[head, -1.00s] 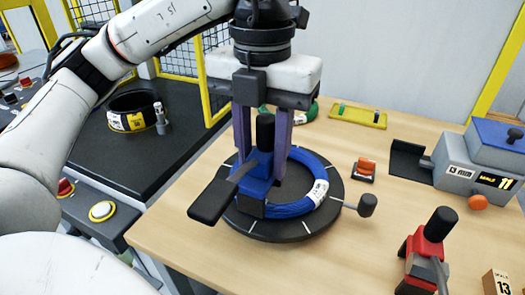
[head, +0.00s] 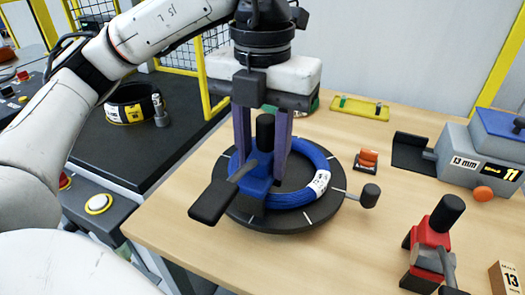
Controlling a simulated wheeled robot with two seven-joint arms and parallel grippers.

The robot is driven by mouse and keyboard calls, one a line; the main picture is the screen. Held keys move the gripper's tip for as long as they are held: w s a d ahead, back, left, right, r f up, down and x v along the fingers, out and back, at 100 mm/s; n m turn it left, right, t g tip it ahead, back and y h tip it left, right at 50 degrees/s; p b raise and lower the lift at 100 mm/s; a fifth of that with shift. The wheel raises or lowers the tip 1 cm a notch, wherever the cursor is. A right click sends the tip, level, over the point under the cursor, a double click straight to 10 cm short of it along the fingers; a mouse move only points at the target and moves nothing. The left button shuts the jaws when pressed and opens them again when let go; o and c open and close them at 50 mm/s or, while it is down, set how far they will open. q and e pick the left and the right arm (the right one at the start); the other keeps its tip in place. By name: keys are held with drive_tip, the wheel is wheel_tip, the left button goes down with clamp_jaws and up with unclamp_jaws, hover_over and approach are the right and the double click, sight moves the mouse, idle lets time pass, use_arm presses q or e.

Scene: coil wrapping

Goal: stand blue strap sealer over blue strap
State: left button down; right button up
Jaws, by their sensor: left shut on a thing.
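The blue strap sealer (head: 257,176) has a blue body, a black upright knob and a black lever that points to the lower left. It stands upright at the left front part of the blue coil (head: 312,163) on the round black turntable (head: 279,221). My left gripper (head: 262,150) comes from above, with its two purple fingers around the sealer, shut on it. The blue strap itself is hidden or cannot be told apart from the coil under the sealer. A white label shows on the coil's right side. My right gripper is not in view.
A red sealer (head: 430,240) stands at the front right, near a box marked 13 (head: 507,277). A small orange-topped item (head: 367,160) and a yellow tray (head: 360,109) lie behind. The table's left front is clear.

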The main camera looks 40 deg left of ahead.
sight(263, 124)
use_arm(q)
drive_tip(key=shift+f+b, duration=0.6)
drive_tip(key=shift+f, duration=0.1)
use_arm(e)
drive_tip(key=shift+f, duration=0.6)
use_arm(q)
drive_tip(key=c, duration=1.1)
unclamp_jaws()
drive_tip(key=shift+r+p, duration=0.45)
drive_tip(key=shift+r, duration=0.4)
wheel_tip(263, 124, up, 8)
drive_tip(key=p, duration=0.3)
drive_tip(key=shift+f, duration=0.15)
drive_tip(key=shift+r, duration=0.45)
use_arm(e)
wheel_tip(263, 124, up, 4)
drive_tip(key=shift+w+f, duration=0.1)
